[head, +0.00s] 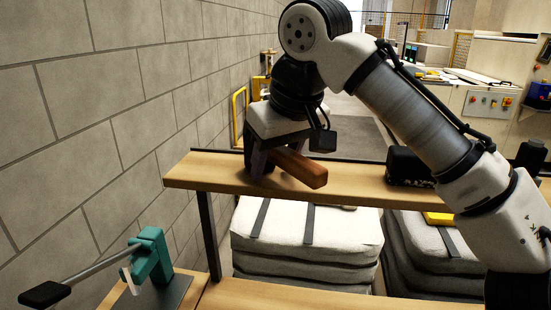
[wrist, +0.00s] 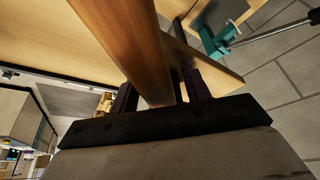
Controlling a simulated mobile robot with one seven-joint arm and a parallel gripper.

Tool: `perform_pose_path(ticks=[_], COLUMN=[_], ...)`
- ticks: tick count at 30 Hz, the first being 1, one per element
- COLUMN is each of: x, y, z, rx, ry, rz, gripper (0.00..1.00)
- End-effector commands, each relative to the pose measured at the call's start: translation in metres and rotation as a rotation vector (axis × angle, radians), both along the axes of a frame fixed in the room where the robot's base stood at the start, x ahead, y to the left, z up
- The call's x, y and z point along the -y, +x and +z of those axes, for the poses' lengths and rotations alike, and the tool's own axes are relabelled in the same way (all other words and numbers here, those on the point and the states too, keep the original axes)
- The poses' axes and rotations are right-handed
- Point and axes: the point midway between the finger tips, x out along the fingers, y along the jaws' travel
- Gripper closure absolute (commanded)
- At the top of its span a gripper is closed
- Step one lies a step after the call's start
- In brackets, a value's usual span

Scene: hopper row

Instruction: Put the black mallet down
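My gripper (head: 262,163) points down at the left end of the raised wooden shelf (head: 350,184). Its dark fingers are closed around a thick brown wooden handle (head: 302,168), which I take to be the black mallet's. The handle also shows between the fingers in the wrist view (wrist: 128,40). Its near end sticks out to the right toward the head camera. No black head shows on this piece; its far end is hidden by my gripper. The handle is low over the shelf top; I cannot tell whether it touches.
A black object with white lettering (head: 408,167) sits on the shelf at right, partly behind my arm. A teal vise-like tool (head: 151,254) with a long bar stands lower left. Stacked pale sacks (head: 305,235) lie below. A block wall (head: 110,100) runs along the left.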

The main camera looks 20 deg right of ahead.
Motion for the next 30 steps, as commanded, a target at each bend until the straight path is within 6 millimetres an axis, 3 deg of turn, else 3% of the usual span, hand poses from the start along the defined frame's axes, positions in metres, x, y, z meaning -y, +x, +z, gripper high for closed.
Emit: perform_pose_path(ticks=[7, 11, 21, 30], x=[0.000, 0.000, 0.004, 0.008], y=[0.000, -0.002, -0.022, -0.040], z=[0.002, 0.013, 0.068, 0.105], rx=[0.000, 0.001, 0.001, 0.000], ry=[-0.001, 0.000, 0.001, -0.002], rz=[0.000, 0.001, 0.003, -0.004], gripper=[0.53, 0.53, 0.53, 0.53])
